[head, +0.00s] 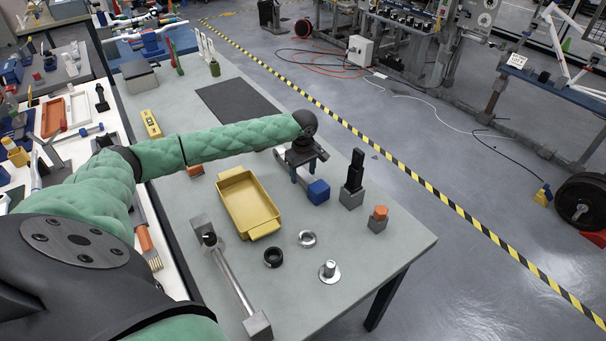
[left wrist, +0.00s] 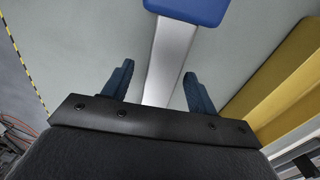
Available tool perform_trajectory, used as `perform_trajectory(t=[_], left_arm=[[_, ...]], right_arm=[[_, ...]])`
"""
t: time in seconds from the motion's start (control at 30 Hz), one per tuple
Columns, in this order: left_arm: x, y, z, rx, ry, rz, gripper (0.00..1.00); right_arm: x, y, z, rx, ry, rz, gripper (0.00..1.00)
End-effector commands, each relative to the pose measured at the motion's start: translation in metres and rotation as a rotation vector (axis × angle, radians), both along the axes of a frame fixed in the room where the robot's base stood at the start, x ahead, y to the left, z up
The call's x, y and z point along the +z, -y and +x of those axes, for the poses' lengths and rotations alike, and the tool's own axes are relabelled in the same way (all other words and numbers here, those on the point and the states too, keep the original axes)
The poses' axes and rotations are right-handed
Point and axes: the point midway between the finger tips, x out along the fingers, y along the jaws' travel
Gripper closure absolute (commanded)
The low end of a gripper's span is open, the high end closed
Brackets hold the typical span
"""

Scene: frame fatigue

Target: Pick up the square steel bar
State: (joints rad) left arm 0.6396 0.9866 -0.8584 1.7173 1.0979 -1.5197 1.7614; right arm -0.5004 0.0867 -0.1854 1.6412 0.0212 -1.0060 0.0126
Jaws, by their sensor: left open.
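A square steel bar (head: 280,156) with a blue block (head: 318,192) on its near end lies on the grey table, partly hidden by my left gripper. My left gripper (head: 303,177) points down over the bar, with its blue fingers open. In the left wrist view the bar (left wrist: 172,55) runs between the two open fingertips (left wrist: 159,75), with a gap on each side, and its blue end block (left wrist: 190,8) lies beyond them. I see no grip on it. My right gripper is not in view.
A yellow tray (head: 249,203) stands left of the gripper. A bar with square steel end blocks (head: 233,280), a black ring (head: 273,257), a metal ring (head: 307,239), a flanged steel piece (head: 329,272) and block stands (head: 352,197) sit nearer or to the right. A dark mat (head: 238,103) lies behind.

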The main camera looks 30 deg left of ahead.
Motion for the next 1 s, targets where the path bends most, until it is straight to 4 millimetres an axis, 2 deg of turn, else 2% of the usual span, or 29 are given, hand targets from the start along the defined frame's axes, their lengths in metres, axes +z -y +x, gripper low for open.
perform_trajectory(t=[0.33,0.6,0.63,1.0], left_arm=[[-0.0062,-0.0006,-0.0003,0.000,-0.001,0.000,0.44],[-0.0060,-0.0007,-0.0003,0.001,-0.001,0.000,0.97],[-0.0060,-0.0007,-0.0003,0.001,-0.001,0.000,1.00],[-0.0042,-0.0009,0.0005,0.001,0.001,0.001,1.00]], right_arm=[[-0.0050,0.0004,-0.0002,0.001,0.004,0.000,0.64],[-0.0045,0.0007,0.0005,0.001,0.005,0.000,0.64],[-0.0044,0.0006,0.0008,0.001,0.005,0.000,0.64],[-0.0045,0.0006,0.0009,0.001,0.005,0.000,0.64]])
